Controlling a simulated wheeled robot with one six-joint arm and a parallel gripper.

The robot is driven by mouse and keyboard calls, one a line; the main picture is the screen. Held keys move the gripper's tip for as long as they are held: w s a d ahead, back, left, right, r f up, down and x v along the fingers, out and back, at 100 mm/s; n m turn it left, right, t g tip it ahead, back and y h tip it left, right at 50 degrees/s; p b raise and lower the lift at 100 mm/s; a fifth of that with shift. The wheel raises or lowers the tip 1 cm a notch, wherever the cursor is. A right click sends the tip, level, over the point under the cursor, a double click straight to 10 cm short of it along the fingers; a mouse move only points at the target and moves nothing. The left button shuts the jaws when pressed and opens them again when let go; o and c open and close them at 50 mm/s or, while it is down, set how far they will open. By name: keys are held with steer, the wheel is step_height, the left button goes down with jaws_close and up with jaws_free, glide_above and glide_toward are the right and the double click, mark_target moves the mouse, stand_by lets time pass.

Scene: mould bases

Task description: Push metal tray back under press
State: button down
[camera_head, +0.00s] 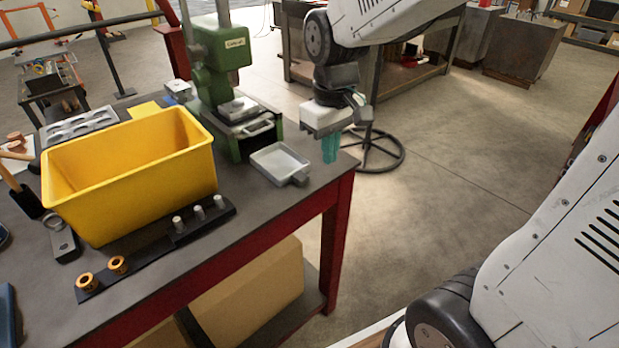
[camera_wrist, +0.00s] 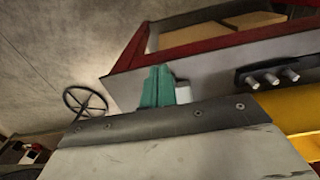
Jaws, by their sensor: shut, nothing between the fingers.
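A yellow bin (camera_head: 130,172) stands left of the tray on the table (camera_head: 235,222). A dark strip with metal pegs (camera_head: 200,212) and copper-coloured rings (camera_head: 117,264) lies in front of the bin. A handwheel (camera_head: 372,150) is behind my gripper. Table surface in front of the tray is clear.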

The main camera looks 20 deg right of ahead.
mark_target(310, 190)
steer(key=f, duration=0.4)
steer(key=w+f, duration=0.1)
steer(key=f, duration=0.3)
steer(key=w+f, duration=0.1)
steer(key=f, duration=0.3)
steer(key=shift+a, duration=0.2)
steer(key=w, duration=0.2)
steer(key=shift+w+a+r+n, duration=0.2)
steer(key=shift+w+a+n, duration=0.1)
steer(key=shift+a, duration=0.1)
steer(key=shift+w+a, duration=0.2)
steer(key=shift+w, duration=0.4)
